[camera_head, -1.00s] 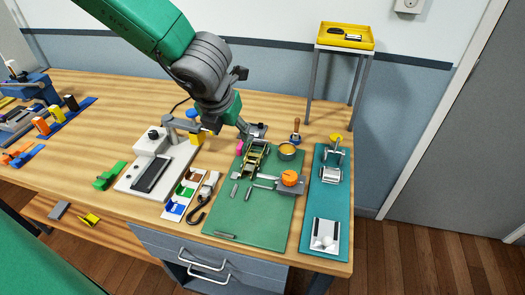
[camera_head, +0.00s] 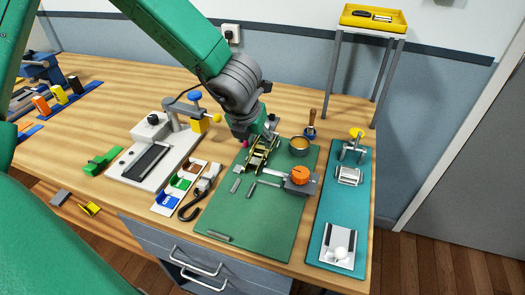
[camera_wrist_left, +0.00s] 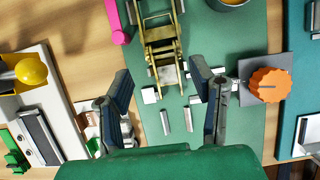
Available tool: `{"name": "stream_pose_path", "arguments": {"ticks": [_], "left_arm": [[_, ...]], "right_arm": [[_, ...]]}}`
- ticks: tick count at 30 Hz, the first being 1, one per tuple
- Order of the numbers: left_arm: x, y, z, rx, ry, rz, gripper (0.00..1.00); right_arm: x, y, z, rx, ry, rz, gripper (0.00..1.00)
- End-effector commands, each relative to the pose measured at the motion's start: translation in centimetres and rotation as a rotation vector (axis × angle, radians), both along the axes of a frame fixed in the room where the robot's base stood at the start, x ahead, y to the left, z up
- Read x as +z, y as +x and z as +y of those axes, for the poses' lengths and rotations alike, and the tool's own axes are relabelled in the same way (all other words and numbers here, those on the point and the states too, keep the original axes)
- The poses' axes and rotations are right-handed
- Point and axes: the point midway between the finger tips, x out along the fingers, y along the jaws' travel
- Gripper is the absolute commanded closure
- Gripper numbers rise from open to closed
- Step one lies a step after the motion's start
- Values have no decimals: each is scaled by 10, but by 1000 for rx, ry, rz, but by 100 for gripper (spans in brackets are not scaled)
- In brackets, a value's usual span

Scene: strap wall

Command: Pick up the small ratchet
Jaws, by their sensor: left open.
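A brass-coloured ratchet (camera_head: 262,157), which I take for the small ratchet, lies on the green mat (camera_head: 245,225). It also shows in the left wrist view (camera_wrist_left: 160,38), at the top centre. My left gripper (camera_wrist_left: 163,82) is open and empty, its two fingers spread on either side of the ratchet's near end in that picture. In the head view my left gripper (camera_head: 257,130) is at the ratchet's far end, and the wrist partly hides its fingers. I cannot tell how high it is above the mat. My right gripper is in neither view.
Beside the ratchet are a round tin (camera_head: 299,146), an orange knob (camera_head: 299,175), small metal bars (camera_head: 235,185) and a pink piece (camera_wrist_left: 119,36). A white press (camera_head: 150,160) stands left. A teal mat (camera_head: 335,220) with metal parts lies right. The green mat's front is mostly clear.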

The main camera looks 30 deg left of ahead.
Motion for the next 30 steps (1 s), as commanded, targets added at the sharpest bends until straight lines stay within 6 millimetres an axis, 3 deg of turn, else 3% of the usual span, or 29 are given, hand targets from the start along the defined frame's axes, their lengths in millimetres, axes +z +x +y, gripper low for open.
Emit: {"name": "stream_pose_path", "arguments": {"ticks": [18,26,27,30], "left_arm": [[-61,35,6,-1,0,1,50],[-64,37,7,-1,0,-2,50],[-64,37,7,-1,0,-2,53],[-64,37,7,0,-1,-1,89]], "right_arm": [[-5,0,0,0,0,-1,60],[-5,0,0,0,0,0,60],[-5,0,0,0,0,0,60],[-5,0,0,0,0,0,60]]}}
